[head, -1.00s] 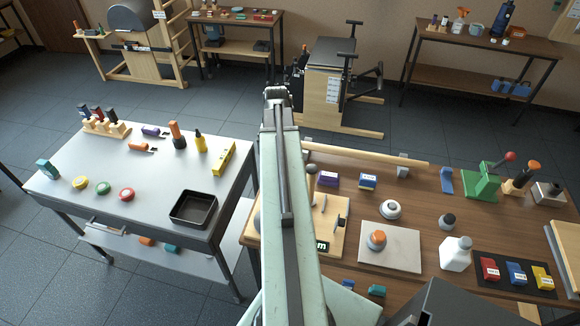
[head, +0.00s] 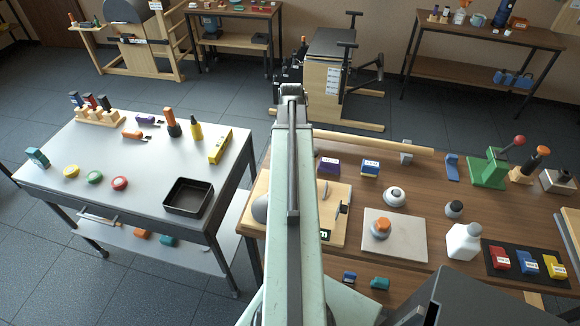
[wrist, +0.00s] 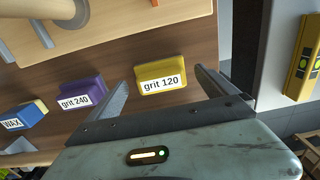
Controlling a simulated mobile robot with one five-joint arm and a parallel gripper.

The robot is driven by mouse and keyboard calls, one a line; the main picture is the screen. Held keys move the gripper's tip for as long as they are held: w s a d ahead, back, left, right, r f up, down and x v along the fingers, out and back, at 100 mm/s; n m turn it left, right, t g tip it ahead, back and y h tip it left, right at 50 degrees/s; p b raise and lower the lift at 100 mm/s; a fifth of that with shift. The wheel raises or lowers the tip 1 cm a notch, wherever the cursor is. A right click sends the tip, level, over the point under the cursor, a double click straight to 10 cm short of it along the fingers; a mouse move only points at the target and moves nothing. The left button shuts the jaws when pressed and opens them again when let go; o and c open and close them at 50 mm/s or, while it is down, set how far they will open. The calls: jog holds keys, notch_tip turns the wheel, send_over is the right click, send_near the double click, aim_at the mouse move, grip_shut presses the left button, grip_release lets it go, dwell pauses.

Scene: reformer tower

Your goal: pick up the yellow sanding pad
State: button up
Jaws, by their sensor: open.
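The yellow sanding pad (wrist: 161,76), labelled "grit 120", lies on the brown wooden bench in the wrist view. My gripper (wrist: 161,82) is open, with one finger to the left of the pad and one to the right. The pad shows between the fingertips, and nothing is held. I cannot tell how far above the bench the fingers are. In the head view my arm covers the place left of the purple pad, and neither the yellow pad nor my fingers show there.
A purple "grit 240" pad (wrist: 82,92) and a blue-and-yellow WAX block (wrist: 24,117) lie left of the yellow pad. A wooden board (wrist: 120,25) lies beyond it. A yellow level (wrist: 303,60) is on the grey table (head: 130,190), across a gap from the bench.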

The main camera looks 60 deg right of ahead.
jog(key=shift+f, duration=0.75)
jog(key=shift+r, duration=0.2)
jog(key=c, duration=1.5)
jog(key=shift+o, duration=0.2)
jog(key=shift+r, duration=0.1)
notch_tip(320, 180, up, 10)
jog(key=p, duration=1)
